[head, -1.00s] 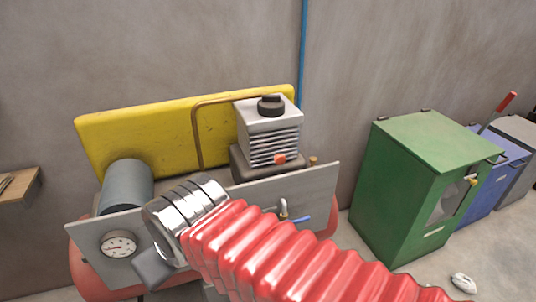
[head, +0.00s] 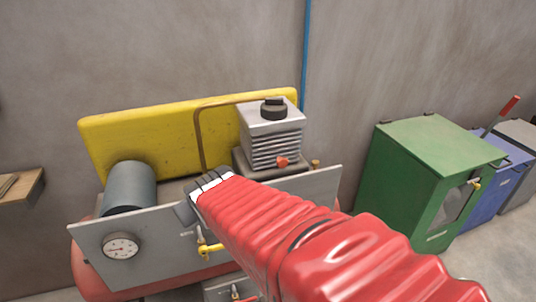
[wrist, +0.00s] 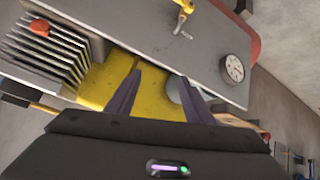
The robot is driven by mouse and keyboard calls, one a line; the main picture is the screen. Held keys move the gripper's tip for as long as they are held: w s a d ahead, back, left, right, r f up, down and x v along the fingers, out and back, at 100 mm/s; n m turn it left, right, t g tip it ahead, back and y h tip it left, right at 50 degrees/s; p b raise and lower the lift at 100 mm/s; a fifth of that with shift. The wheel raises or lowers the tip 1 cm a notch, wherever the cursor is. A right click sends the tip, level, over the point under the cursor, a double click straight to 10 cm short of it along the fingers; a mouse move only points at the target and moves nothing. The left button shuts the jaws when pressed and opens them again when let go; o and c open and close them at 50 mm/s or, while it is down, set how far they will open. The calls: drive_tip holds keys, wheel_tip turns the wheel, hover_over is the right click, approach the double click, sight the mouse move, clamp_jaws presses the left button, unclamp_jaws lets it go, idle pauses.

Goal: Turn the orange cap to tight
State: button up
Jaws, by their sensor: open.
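The orange cap (head: 282,161) sits low on the side of the finned grey block (head: 276,135), on top of the machine. In the wrist view the cap (wrist: 40,28) is at the upper left, beside the fins. My gripper (wrist: 159,78) is open and empty, its two dark fingers apart over the yellow panel, well to the right of the cap in that view. In the head view my red-sleeved arm hides most of the gripper. Nothing touches the cap. I cannot tell how tight it is.
A yellow panel (head: 140,122) stands behind the block, with a copper pipe (head: 199,135) before it. A grey front plate (head: 160,247) carries a gauge (head: 121,246); a yellow valve (head: 209,248) is below my arm. A green cabinet (head: 405,190) stands at the right.

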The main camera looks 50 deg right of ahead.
drive_tip(key=w+d+f+t+h, duration=0.1)
drive_tip(key=w+d+f+h, duration=0.1)
drive_tip(key=d, duration=0.7)
drive_tip(key=m+t+h, duration=0.1)
drive_tip(key=t+h, duration=0.2)
drive_tip(key=t, duration=0.3)
approach(281, 161)
drive_tip(key=shift+w+d+f, duration=0.3)
drive_tip(key=shift+w+f, duration=0.35)
drive_tip(key=shift+w, duration=0.1)
drive_tip(key=shift+s+d+r, duration=0.1)
drive_tip(key=shift+s+d, duration=0.05)
drive_tip(key=shift+s, duration=0.45)
drive_tip(key=shift+w, duration=0.1)
drive_tip(key=x, duration=1.3)
drive_tip(key=shift+w+d+r, duration=0.15)
drive_tip(key=shift+w+d, duration=0.1)
drive_tip(key=shift+d, duration=0.05)
